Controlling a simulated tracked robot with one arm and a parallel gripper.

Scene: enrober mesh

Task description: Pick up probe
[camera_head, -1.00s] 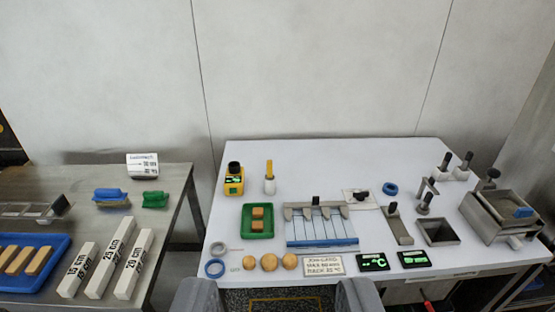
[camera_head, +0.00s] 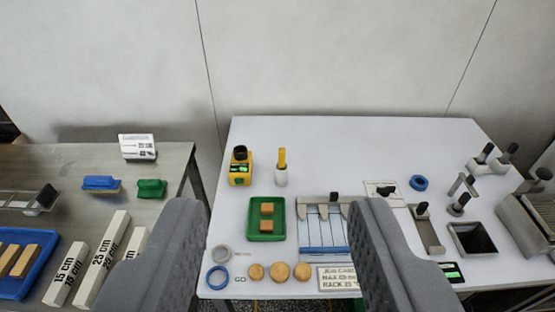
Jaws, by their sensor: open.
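The probe appears to be the slim yellow-handled piece (camera_head: 282,158) that stands upright in a small white holder (camera_head: 281,178) at the back left of the white table. Its lower end is hidden in the holder. My gripper (camera_head: 278,210) is open and empty. Its two grey fingers are wide apart at the left and right, in front of the table. The probe shows between them and farther back, touched by neither finger.
A yellow device (camera_head: 240,174) with a black top stands just left of the probe. A green tray (camera_head: 250,234) with brown blocks lies in front. The white table (camera_head: 345,150) is clear behind the probe. Metal fixtures (camera_head: 474,238) crowd the right.

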